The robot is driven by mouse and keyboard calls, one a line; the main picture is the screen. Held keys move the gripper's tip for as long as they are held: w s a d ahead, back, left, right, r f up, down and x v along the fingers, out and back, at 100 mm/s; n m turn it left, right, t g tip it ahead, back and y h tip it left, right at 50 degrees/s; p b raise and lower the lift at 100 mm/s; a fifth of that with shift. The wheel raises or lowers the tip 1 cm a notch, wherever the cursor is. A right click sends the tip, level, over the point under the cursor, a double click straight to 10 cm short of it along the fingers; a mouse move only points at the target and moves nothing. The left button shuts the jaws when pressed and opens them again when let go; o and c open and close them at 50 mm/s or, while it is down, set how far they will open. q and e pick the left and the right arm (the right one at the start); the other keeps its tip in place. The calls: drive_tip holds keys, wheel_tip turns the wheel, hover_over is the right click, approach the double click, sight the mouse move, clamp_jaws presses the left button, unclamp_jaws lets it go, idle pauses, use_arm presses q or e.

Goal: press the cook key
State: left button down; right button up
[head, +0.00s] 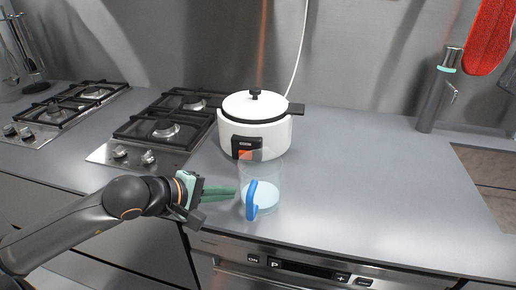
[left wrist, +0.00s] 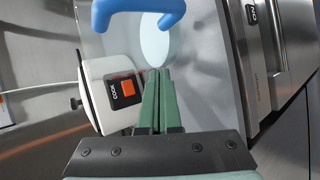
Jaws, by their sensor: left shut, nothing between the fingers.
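The white rice cooker (head: 255,127) with a dark lid knob stands on the counter at the back centre. Its dark front panel (head: 240,143) carries an orange cook key (head: 245,155), partly seen through a clear cup. The left wrist view shows the cooker (left wrist: 97,72) sideways, with "COOK" lettering beside the orange key (left wrist: 129,88). My left gripper (head: 236,191) has green fingers, shut and empty. It is in front of the cooker and lower left of the key, apart from it; its tips (left wrist: 159,72) point toward the cup's area. My right gripper is not in view.
The clear cup (head: 275,180) with a blue handle (head: 251,200) and a pale bottom stands right before the cooker, close to my left fingertips. Gas hobs (head: 165,128) are at left. A grey upright holder (head: 437,95) stands at right.

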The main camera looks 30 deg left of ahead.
use_arm(q)
drive_tip(key=shift+w+r, duration=0.15)
drive_tip(key=shift+w, duration=0.3)
drive_tip(key=shift+a, duration=0.1)
